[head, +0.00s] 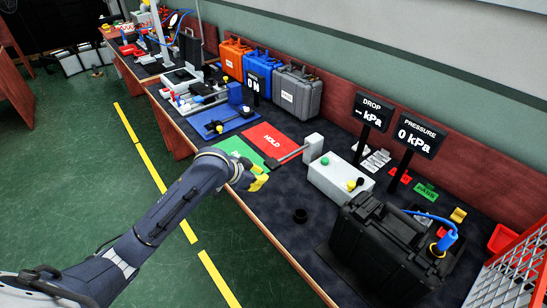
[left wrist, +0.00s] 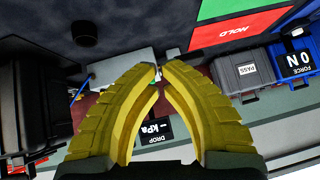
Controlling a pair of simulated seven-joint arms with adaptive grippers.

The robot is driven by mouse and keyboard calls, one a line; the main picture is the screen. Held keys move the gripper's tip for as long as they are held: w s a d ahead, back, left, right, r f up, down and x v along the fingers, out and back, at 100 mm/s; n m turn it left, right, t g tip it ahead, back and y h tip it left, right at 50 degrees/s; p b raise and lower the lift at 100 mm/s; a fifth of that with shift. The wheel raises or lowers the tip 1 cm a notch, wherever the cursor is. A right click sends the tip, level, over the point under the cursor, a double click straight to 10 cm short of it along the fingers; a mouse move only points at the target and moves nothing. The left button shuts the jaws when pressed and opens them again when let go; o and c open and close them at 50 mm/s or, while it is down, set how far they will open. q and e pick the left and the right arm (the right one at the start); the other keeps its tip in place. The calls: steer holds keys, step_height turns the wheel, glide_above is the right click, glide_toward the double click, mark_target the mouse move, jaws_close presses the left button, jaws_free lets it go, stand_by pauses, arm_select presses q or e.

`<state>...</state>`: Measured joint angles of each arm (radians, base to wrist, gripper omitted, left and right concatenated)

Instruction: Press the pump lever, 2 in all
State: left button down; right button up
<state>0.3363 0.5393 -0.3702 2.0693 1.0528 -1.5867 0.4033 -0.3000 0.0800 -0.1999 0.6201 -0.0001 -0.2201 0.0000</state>
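My left gripper (head: 258,180) reaches in over the table's front edge, beside the green mat. In the left wrist view its yellow fingers (left wrist: 160,68) have their tips almost together, with nothing seen held. A dark bar lever (head: 288,158) runs from a grey post (head: 313,148) toward the red HOLD mat, apart from the gripper. A blue-hosed fitting with a yellow part (head: 446,241) stands by the open black case. I cannot tell for sure which part is the pump lever. The pressure sign (head: 416,135) reads 0 kPa; the drop sign (head: 371,111) shows a dash. My right gripper is not in view.
A white box (head: 328,185) with a green button and small knobs stands right of the mats. The black case (head: 375,255) fills the near right. Orange, blue and grey cases line the back.

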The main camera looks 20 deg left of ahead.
arm_select(q)
steer(key=w+a+r+h, duration=0.1)
steer(key=w+a+r, duration=0.1)
steer(key=w+r, duration=0.4)
step_height(320, 180, up, 4)
steer(key=shift+a+r+n+g, duration=0.1)
steer(key=shift+a+n+g, duration=0.2)
steer(key=shift+n, duration=0.1)
steer(key=shift+d, duration=0.1)
glide_toward(281, 160)
steer(key=w+d, duration=0.1)
steer(key=w+r, duration=0.1)
steer(key=shift+w+d, duration=0.35)
step_height(281, 160, down, 2)
steer(key=shift+w+d+f, duration=0.1)
steer(key=shift+w+f, duration=0.05)
steer(key=shift+f, duration=1.05)
